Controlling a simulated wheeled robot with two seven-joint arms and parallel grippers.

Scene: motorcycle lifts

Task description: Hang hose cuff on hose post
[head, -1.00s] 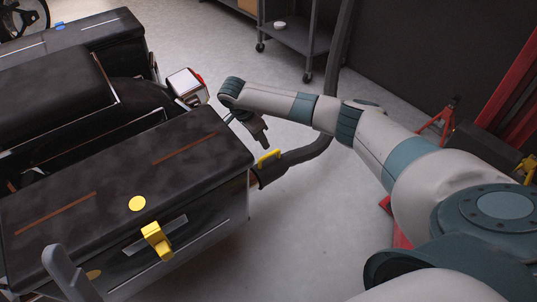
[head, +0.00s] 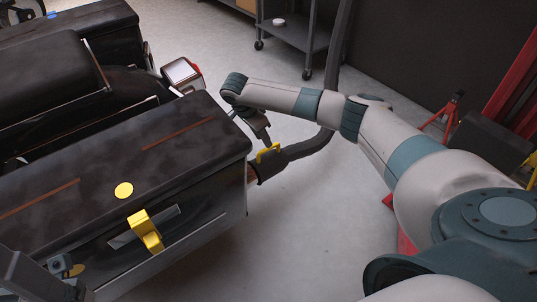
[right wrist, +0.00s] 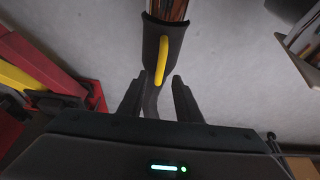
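The hose cuff (head: 270,166) is a dark sleeve with a yellow handle (head: 268,152). It sits around the end of a coppery pipe at the near right corner of the motorcycle's black case. In the right wrist view the cuff (right wrist: 152,45) is straight ahead, its handle facing me. My right gripper (head: 266,139) is just above the handle; in the right wrist view (right wrist: 157,80) its fingers are apart, either side of the handle's lower end, gripping nothing. My left gripper (head: 62,268) shows only partly at the lower left, its fingers unclear. I cannot identify the hose post with certainty.
A dark hose (head: 310,147) runs from the cuff back past my right forearm. The black case (head: 110,165) with a yellow latch (head: 145,230) stands close on the left. A grey cart (head: 300,35) and a red stand (head: 448,115) stand behind. Open floor lies in front.

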